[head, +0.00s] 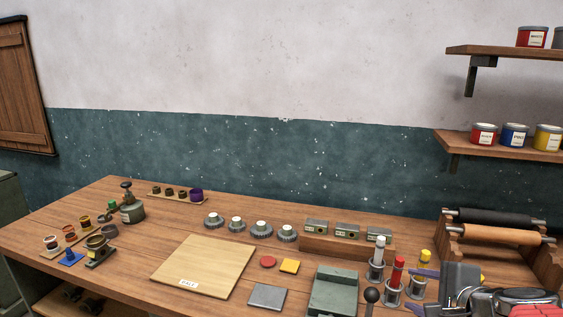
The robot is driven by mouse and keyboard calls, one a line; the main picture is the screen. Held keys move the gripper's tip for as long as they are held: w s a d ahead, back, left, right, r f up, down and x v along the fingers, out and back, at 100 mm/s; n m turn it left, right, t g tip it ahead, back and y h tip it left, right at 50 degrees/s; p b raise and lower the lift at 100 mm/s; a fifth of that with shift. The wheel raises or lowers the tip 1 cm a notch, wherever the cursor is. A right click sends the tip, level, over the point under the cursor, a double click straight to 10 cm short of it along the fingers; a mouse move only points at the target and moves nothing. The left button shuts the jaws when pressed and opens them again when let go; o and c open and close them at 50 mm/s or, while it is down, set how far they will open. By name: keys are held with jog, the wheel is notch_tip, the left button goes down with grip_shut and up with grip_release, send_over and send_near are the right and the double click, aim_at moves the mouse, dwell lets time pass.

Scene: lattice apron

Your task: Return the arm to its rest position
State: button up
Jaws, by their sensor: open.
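My gripper (418,291) is at the bottom right corner, at the end of my grey and red arm (500,303), which is partly cut off by the picture edge. Its two bluish fingers point left and stand apart, with nothing seen held between them. It shows in front of the right end of the wooden bench (215,212), close in the picture to the holders with white-, red- and yellow-topped tools. I cannot tell its height above the bench.
Close to my gripper are a red-topped tool (397,270), a green-grey box (335,291), a black knob (372,295) and a roller rack (500,228). A pale board (204,266), gears (261,228) and small pots (196,195) lie further left. Shelves (500,141) hang above right.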

jog(key=s+a+f+n+g+h, duration=0.1)
jog(key=s+a+n+g, duration=0.4)
jog(key=s+a+n, duration=0.7)
jog(key=s+f+n, duration=0.1)
jog(key=s+n, duration=0.1)
jog(key=n, duration=0.5)
jog(key=shift+s+a+n, duration=0.35)
jog(key=shift+s+n, duration=0.05)
jog(key=shift+f, duration=0.1)
